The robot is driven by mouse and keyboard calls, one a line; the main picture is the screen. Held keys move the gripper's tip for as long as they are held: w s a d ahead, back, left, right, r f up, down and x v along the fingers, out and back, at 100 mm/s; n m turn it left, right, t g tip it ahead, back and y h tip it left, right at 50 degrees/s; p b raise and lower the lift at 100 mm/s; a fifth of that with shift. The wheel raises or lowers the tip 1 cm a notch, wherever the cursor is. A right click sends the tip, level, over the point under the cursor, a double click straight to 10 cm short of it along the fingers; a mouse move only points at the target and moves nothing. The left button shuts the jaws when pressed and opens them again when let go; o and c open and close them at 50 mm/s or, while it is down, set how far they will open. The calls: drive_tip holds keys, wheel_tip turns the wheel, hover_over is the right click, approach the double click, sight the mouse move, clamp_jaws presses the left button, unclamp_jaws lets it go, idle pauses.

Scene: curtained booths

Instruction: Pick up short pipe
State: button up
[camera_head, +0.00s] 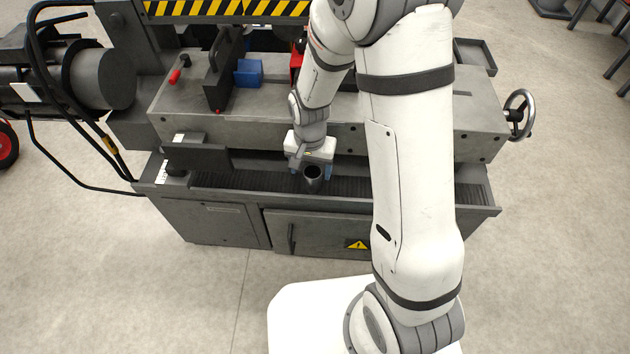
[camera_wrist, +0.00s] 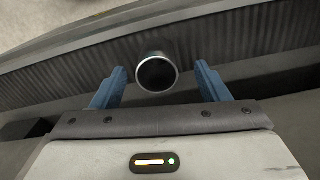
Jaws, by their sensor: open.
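The short pipe (camera_head: 313,179) is a dark grey hollow cylinder standing on the ribbed black strip along the front of the machine. In the wrist view the pipe (camera_wrist: 157,73) shows its round open end with a bright rim. My gripper (camera_head: 311,176) reaches down at the pipe, and its blue fingers partly show beside it. In the wrist view my gripper (camera_wrist: 160,78) is open, with one blue finger on each side of the pipe and a visible gap on both sides. The pipe's lower part is mostly hidden.
The grey machine bed (camera_head: 420,125) rises just behind the strip. A dark block (camera_head: 195,155) stands at the strip's left end. A blue block (camera_head: 249,72) and a red part (camera_head: 296,65) are on top. A handwheel (camera_head: 520,113) sticks out right. The ribbed strip (camera_head: 245,183) left of the pipe is clear.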

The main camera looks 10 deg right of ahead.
sight(312, 173)
drive_tip(key=f+b, duration=0.2)
drive_tip(key=f, duration=0.3)
drive_tip(key=shift+d+f+b, duration=0.15)
drive_tip(key=shift+d+b, duration=0.05)
drive_tip(key=shift+b, duration=0.2)
drive_tip(key=shift+c, duration=0.3)
drive_tip(key=c, duration=1.2)
drive_tip(key=shift+o, duration=0.2)
drive_tip(key=shift+r, duration=0.2)
